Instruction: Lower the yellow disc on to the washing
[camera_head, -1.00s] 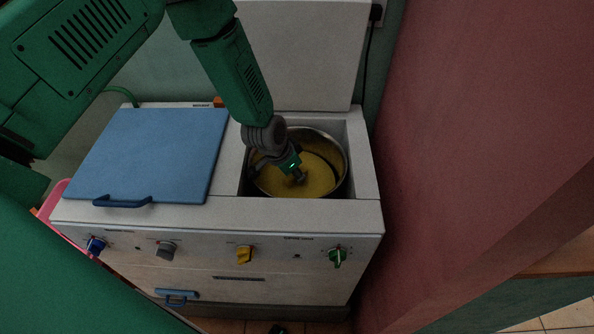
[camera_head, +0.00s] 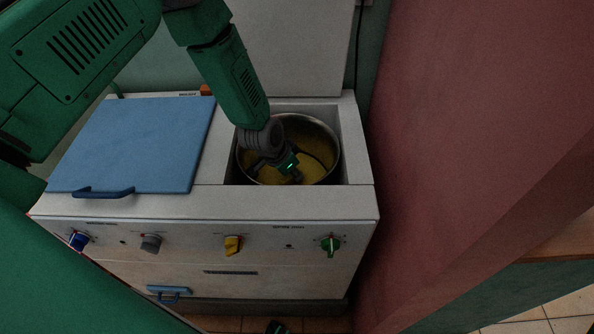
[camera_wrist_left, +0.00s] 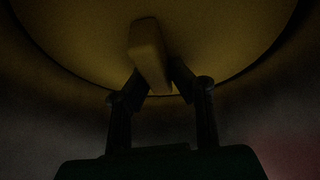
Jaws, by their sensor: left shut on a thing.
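The yellow disc (camera_head: 314,168) lies down inside the round metal drum (camera_head: 334,140) on the right side of the white machine. My left gripper (camera_head: 296,176) reaches down into the drum from above. In the left wrist view its fingers (camera_wrist_left: 160,84) are closed on the grip bar. The washing is not visible; the disc and drum wall hide whatever lies below.
A blue lid (camera_head: 135,145) with a handle covers the machine's left side. A white raised lid (camera_head: 290,50) stands behind the drum. A red wall (camera_head: 450,130) rises close on the right. Knobs, including a yellow one (camera_head: 232,245), line the front panel.

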